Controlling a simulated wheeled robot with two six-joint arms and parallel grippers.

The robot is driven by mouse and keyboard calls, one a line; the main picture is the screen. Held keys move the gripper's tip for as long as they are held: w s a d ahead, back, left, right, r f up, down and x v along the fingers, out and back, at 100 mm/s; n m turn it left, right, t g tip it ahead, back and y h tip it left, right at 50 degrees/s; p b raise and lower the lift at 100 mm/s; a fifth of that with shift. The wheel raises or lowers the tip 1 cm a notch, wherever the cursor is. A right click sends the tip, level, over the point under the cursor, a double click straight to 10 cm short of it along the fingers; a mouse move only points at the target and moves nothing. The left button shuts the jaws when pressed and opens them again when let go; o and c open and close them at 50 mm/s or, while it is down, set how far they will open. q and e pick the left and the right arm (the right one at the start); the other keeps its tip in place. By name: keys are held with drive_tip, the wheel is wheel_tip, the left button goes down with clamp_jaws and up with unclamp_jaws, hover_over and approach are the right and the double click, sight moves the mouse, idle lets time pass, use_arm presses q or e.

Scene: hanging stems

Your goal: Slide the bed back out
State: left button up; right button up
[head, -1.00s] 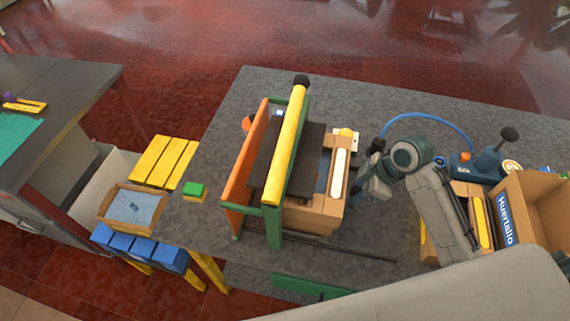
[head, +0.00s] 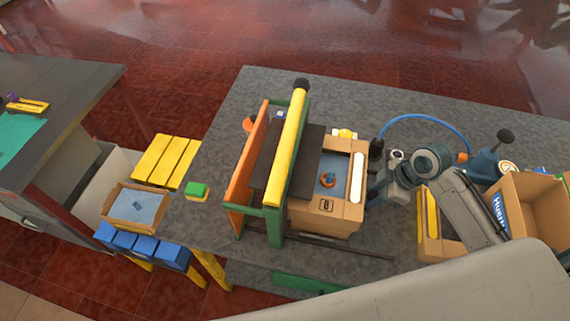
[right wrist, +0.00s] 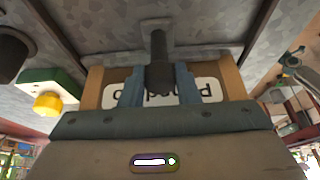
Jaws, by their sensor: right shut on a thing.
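The bed (head: 325,216) is a tan box-like tray with a blue inside, partly under the green and orange frame (head: 273,222) with the yellow top bar (head: 289,140). My right gripper (head: 376,188) is at that right side. In the right wrist view, its blue fingers (right wrist: 160,88) are shut around a dark handle (right wrist: 157,50) in front of a white label (right wrist: 205,91) on the bed's tan wall. My left gripper is not in view.
A blue hose (head: 428,117) curves behind my right gripper to a blue device (head: 484,165). An open cardboard box (head: 535,210) and a smaller tan box with a yellow side (head: 432,220) stand at the right. Bare grey tabletop (head: 385,222) lies between them and the bed.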

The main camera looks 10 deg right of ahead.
drive_tip(key=shift+s+d, duration=0.15)
drive_tip(key=shift+d, duration=0.25)
drive_tip(key=shift+s+d+p, duration=0.35)
drive_tip(key=shift+d+p, duration=0.1)
drive_tip(key=shift+d, duration=0.25)
drive_tip(key=shift+s+d+p, duration=0.35)
drive_tip(key=shift+d+p, duration=0.15)
drive_tip(key=shift+d, duration=0.15)
drive_tip(key=shift+s+d+p, duration=0.35)
drive_tip(key=shift+d+p, duration=0.1)
drive_tip(key=shift+d, duration=0.25)
drive_tip(key=shift+s+d, duration=0.15)
drive_tip(key=shift+d, duration=0.2)
